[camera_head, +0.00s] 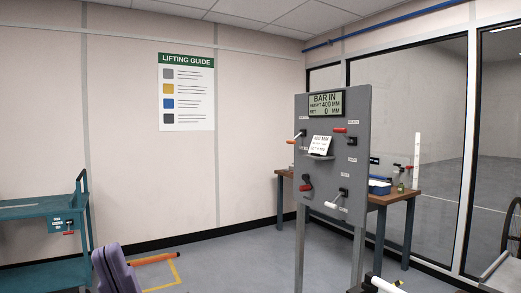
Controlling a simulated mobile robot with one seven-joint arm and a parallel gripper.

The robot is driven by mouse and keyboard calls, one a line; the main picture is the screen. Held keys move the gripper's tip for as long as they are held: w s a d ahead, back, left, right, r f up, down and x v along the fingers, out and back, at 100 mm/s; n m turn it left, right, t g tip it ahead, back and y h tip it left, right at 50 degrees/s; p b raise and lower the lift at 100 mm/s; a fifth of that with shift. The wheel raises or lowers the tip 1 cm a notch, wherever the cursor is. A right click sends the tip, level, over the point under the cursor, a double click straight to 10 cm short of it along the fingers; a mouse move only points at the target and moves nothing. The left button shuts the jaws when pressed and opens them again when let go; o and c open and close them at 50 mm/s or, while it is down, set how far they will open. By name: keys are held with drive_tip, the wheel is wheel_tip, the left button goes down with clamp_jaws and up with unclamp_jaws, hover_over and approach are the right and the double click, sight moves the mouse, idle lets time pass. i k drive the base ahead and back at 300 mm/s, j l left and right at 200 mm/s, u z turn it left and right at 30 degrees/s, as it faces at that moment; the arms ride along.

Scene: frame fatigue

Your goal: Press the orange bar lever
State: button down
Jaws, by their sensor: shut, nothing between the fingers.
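An orange bar (152,259) shows low at the left, lying nearly level beside a rounded purple object (117,269); I cannot tell whether they are joined. A grey upright panel (330,172) stands right of centre on two posts. It carries several small levers: one with a red grip (340,130) at upper right, one with a dark red end (306,186) at lower left, and one with a white grip (332,205) at lower right. A small orange-red tip (291,141) shows at its left edge. My gripper is not in view.
The panel's display (325,105) reads "BAR IN", height 400 mm, set 0 mm. A teal cart (40,211) stands at left, a wooden workbench (397,196) behind the panel. Yellow tape (176,272) marks the floor. A pale bar end (385,285) shows at bottom right.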

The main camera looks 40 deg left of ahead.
sight(293, 142)
drive_tip(key=u, duration=0.85)
drive_tip(key=i+j, duration=0.15)
drive_tip(key=i, duration=0.5)
drive_tip(key=i+j, duration=0.2)
drive_tip(key=i, duration=0.4)
drive_tip(key=i+j, duration=0.15)
drive_tip(key=i, duration=0.5)
drive_tip(key=i+j, duration=0.15)
drive_tip(key=i, duration=0.5)
drive_tip(key=i+j, duration=0.2)
drive_tip(key=i, duration=0.4)
drive_tip(key=u, duration=0.05)
